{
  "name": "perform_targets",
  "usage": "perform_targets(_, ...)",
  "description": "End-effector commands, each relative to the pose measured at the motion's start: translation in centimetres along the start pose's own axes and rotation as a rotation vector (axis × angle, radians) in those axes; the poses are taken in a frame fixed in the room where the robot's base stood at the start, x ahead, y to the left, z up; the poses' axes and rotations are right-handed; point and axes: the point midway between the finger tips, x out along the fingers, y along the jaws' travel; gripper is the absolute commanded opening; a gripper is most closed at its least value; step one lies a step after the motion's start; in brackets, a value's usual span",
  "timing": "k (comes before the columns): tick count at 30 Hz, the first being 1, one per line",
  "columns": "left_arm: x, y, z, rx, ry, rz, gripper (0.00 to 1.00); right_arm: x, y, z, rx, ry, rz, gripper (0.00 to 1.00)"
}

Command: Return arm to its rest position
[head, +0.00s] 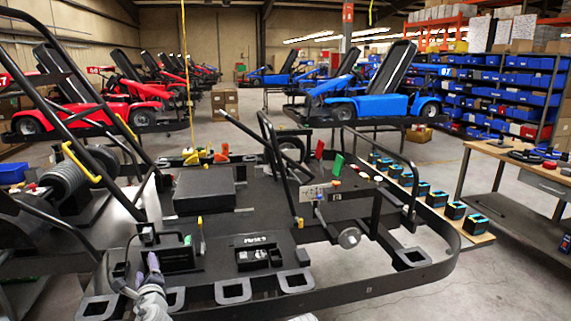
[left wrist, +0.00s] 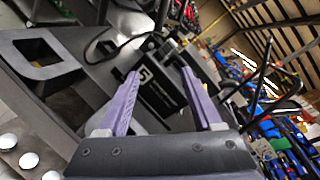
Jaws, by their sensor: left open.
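My left gripper (head: 150,262) shows at the lower left of the head view, with pale purple fingers and a grey wrist. In the left wrist view its two fingers (left wrist: 162,88) stand apart and nothing is between their tips. A black box with white lettering (left wrist: 168,97) lies beyond the fingers in that view. The gripper is close to the front of a black box (head: 178,254) on the kart chassis in the head view; I cannot tell if they touch. My right gripper is in neither view.
The black kart frame (head: 440,271) fills the foreground, with upright tubes and a flat bumper. A labelled black tray (head: 258,254) sits on its floor. Blue-topped batteries (head: 455,210) line a board at right, beside a workbench (head: 520,160). Red and blue karts (head: 375,106) stand behind.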

Motion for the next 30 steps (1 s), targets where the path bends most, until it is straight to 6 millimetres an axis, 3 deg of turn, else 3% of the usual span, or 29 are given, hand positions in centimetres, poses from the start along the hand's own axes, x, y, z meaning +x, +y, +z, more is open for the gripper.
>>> perform_targets(5,-3.2,0.1,-5.8,-0.471,0.050,0.269,0.67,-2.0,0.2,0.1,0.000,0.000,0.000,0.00)
perform_targets(8,-7.1,0.8,-10.9,-0.738,0.073,0.503,0.67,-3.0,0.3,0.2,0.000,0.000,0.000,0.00)
perform_targets(12,-14.6,1.6,-17.6,-0.993,0.066,0.864,0.67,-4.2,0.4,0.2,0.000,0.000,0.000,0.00)
perform_targets(15,-20.1,1.8,-20.9,-1.080,0.034,1.092,0.67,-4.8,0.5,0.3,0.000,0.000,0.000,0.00)
perform_targets(18,-25.1,1.7,-23.0,-1.111,-0.010,1.275,0.67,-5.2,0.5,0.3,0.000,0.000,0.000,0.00)
perform_targets(22,-29.5,1.6,-24.3,-1.109,-0.063,1.431,0.67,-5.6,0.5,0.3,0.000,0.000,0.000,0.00)
perform_targets(25,-31.4,1.5,-24.6,-1.102,-0.089,1.494,0.67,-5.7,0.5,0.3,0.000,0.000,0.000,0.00)
perform_targets(30,-32.1,1.6,-24.8,-1.098,-0.103,1.520,0.67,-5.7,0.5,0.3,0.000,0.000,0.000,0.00)
